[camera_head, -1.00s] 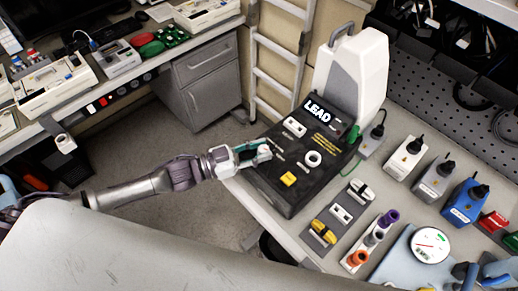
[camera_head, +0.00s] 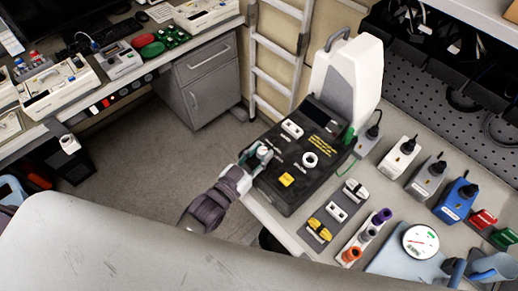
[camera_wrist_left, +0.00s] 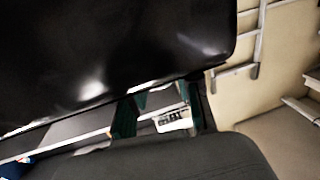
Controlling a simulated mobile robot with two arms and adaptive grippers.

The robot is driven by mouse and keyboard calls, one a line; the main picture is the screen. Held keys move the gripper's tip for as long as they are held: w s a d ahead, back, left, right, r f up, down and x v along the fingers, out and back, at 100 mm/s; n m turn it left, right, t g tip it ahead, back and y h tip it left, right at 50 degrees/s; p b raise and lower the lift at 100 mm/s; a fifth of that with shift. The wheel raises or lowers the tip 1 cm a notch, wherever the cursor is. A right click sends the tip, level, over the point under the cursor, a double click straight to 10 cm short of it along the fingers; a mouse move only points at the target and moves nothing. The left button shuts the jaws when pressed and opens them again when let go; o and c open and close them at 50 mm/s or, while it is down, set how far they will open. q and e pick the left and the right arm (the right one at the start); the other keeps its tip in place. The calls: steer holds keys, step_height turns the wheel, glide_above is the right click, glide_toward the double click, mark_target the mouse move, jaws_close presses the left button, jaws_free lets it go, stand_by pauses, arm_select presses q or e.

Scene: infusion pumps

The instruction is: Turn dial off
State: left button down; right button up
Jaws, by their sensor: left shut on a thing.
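The black control box (camera_head: 287,188) lies on the bench at centre, with a white upright part behind it. Its screen (camera_head: 319,107) is dark. My left gripper (camera_head: 258,155) is at the box's left edge, its fingers shut around a small pale dial (camera_head: 263,153), largely hidden by them. On the box face are a white round ring knob (camera_head: 310,160), a yellow switch (camera_head: 287,180) and a white switch (camera_head: 292,130). In the left wrist view the dark fingers (camera_wrist_left: 160,115) show beneath a glossy black surface; the dial cannot be made out there. My right gripper is not in view.
A switch strip (camera_head: 336,212) and a holder with coloured caps (camera_head: 351,254) lie in front of the box. Several plugged blocks, including a blue one (camera_head: 454,203), stand right. A ladder (camera_head: 279,67) stands behind. Open floor is left.

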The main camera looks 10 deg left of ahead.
arm_select(q)
steer(key=shift+s+d+n+t+y, duration=0.1)
steer(key=shift+n+t+y, duration=0.25)
steer(key=shift+n+y, duration=0.6)
steer(key=shift+d+n+t+y, duration=0.1)
steer(key=shift+n+t+y, duration=0.35)
steer(key=shift+y, duration=0.9)
steer(key=c, duration=0.8)
jaws_free()
steer(key=s+a, duration=0.1)
steer(key=s, duration=1.1)
steer(key=shift+a, duration=0.4)
steer(key=shift+w, duration=0.1)
